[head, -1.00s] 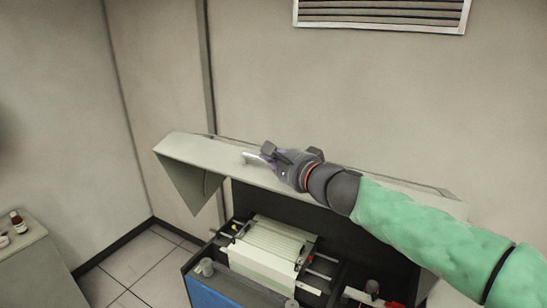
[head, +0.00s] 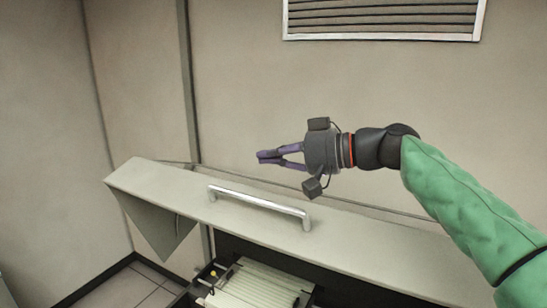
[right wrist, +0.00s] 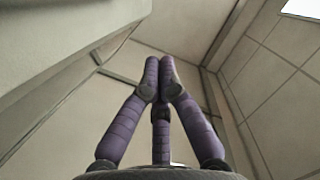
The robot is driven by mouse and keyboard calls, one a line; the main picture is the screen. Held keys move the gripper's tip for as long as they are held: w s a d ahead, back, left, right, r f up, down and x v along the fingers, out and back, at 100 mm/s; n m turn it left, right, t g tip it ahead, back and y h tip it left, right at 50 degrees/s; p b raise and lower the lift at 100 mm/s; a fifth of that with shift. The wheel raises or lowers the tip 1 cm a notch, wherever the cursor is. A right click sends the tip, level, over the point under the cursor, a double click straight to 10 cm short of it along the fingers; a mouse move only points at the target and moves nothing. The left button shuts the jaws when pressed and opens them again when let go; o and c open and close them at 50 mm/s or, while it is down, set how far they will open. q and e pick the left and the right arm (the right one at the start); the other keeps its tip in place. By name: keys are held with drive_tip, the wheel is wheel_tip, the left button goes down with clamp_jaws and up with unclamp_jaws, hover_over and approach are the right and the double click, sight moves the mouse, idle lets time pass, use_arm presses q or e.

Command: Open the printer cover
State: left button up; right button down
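The printer cover (head: 350,232) is a pale grey panel, raised and tilted up, with the printer's inside showing below it. A silver bar handle (head: 258,205) runs along the cover. My right gripper (head: 262,157) is above and behind the handle, apart from it, with its purple fingers together and nothing between them. The right wrist view also shows the gripper's fingers (right wrist: 160,68) meeting at their tips, empty. The printer's paper mechanism (head: 255,284) shows under the cover, partly cut off by the frame. My left gripper is not in view.
The plain wall (head: 240,90) stands close behind the cover. A slatted vent (head: 383,18) is high on the wall. Tiled floor (head: 120,285) shows at the lower left.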

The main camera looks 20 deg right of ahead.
drive_tip(key=p, duration=0.2)
hover_over(235, 203)
drive_tip(key=w+d, duration=0.2)
drive_tip(key=shift+s+f, duration=0.25)
drive_tip(key=shift+f, duration=0.4)
drive_tip(key=shift+s+a+f, duration=0.3)
drive_tip(key=shift+a+f, duration=0.15)
drive_tip(key=shift+f, duration=0.15)
drive_tip(key=shift+s+a+f, duration=0.25)
drive_tip(key=shift+a+f, duration=0.15)
drive_tip(key=shift+f, duration=0.2)
drive_tip(key=shift+s+a+f, duration=0.1)
drive_tip(key=shift+s+f, duration=0.15)
drive_tip(key=shift+f, duration=0.2)
drive_tip(key=shift+a, duration=0.1)
drive_tip(key=shift+f, duration=0.1)
